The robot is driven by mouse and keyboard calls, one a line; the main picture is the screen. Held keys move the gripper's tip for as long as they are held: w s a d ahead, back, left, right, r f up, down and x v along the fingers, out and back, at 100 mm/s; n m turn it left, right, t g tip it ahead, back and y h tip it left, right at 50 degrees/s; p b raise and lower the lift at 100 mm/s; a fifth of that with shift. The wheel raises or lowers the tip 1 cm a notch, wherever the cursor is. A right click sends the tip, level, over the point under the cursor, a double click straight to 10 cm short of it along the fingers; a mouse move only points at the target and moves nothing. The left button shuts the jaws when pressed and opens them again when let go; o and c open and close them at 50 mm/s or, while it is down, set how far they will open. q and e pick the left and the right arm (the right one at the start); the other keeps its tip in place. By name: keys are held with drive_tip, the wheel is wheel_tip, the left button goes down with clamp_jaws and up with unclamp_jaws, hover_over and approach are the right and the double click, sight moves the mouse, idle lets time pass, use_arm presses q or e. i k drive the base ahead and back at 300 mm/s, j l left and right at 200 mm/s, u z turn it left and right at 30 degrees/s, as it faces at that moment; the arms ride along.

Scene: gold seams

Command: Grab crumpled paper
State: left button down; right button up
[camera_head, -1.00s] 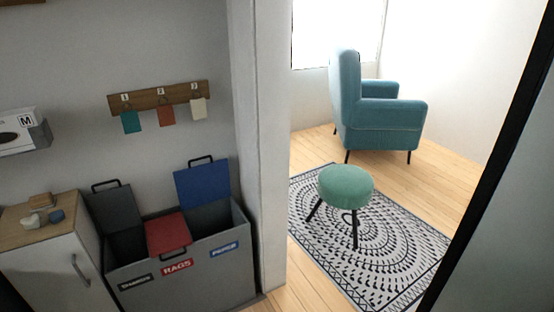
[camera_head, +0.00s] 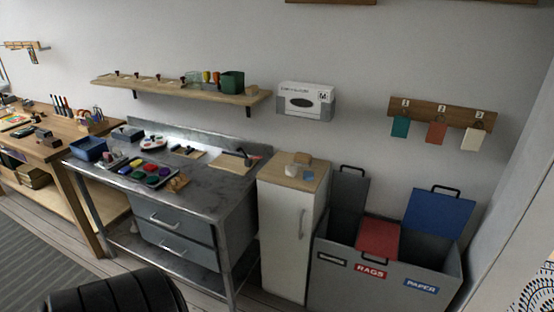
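A small whitish lump (camera_head: 291,171) lies on the wooden top of the narrow white cabinet (camera_head: 283,226); it may be the crumpled paper, but it is too small to tell. A small blue item (camera_head: 308,176) and a tan block (camera_head: 302,159) lie beside it. The grey bin (camera_head: 342,290) at the lower right has compartments labelled RAGS and PAPER and one label too small to read. The RAGS compartment's red lid (camera_head: 378,238) is down; the blue lid (camera_head: 437,214) over PAPER stands up. Neither of my grippers is in view.
A metal workbench (camera_head: 222,187) with paints and tools stands left of the cabinet. A wooden table (camera_head: 32,150) is further left. A wall shelf (camera_head: 180,90) and a white box (camera_head: 305,100) are above. A black ribbed shape (camera_head: 115,294) blocks part of the lower left.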

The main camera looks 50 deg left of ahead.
sight(291, 171)
drive_tip(key=u, duration=1.5)
drive_tip(key=i+l, duration=1)
drive_tip(key=l, duration=0.15)
